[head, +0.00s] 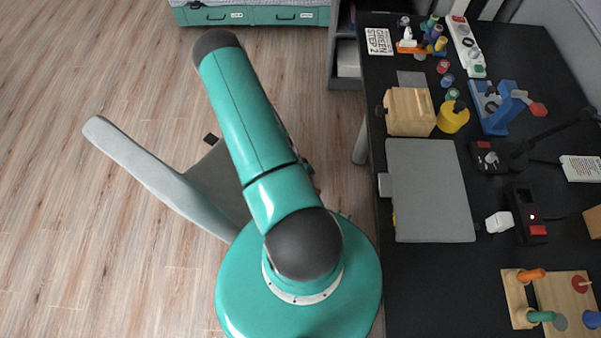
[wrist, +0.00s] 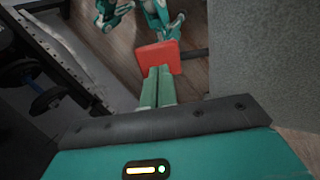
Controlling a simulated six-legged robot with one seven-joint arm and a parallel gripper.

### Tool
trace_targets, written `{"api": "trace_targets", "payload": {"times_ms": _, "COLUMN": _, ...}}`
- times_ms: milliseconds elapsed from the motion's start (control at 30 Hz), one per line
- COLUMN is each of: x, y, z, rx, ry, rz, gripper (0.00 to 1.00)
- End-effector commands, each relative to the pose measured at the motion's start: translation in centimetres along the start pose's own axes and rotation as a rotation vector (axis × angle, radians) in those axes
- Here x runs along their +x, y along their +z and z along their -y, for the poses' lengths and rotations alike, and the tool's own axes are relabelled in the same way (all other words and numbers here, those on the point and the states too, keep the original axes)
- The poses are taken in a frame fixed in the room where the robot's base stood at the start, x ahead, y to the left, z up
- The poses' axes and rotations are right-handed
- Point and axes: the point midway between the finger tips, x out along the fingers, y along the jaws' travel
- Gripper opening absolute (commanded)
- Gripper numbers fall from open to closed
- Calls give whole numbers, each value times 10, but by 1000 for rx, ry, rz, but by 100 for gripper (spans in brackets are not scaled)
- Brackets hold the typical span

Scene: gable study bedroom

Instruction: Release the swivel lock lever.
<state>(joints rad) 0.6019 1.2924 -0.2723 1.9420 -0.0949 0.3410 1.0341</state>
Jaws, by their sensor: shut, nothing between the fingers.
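In the wrist view, a flat red paddle (wrist: 158,56) stands directly at the tips of my gripper (wrist: 161,71); it looks like the lever's handle. The green fingers are together, with nothing held between them. They overlap the paddle's lower edge in the picture; I cannot tell if they touch it. In the head view, a grey chair shows its long back (head: 150,175) and part of its seat (head: 222,180) left of my arm. My arm and body hide the rest of the chair. The gripper and the red paddle are hidden there.
A black desk (head: 425,285) with many small objects and a grey panel (head: 435,190) stands at the right. A teal drawer bed (head: 262,15) is at the top. Wooden floor is clear at left. Dark round parts (wrist: 25,75) show left in the wrist view.

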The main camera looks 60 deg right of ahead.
Motion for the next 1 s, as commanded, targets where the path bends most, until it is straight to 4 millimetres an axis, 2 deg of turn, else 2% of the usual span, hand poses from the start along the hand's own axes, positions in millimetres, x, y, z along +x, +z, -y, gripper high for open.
{"api": "trace_targets", "payload": {"times_ms": 167, "x": 14, "y": 0, "z": 0, "rx": 1, "ry": 0, "rz": 1, "gripper": 0}}
{"api": "trace_targets", "payload": {"times_ms": 667, "x": 18, "y": 0, "z": 0, "rx": 1, "ry": -12, "rz": 1, "gripper": 0}}
{"api": "trace_targets", "payload": {"times_ms": 1000, "x": 40, "y": 0, "z": -3, "rx": 4, "ry": -115, "rz": 3, "gripper": 0}}
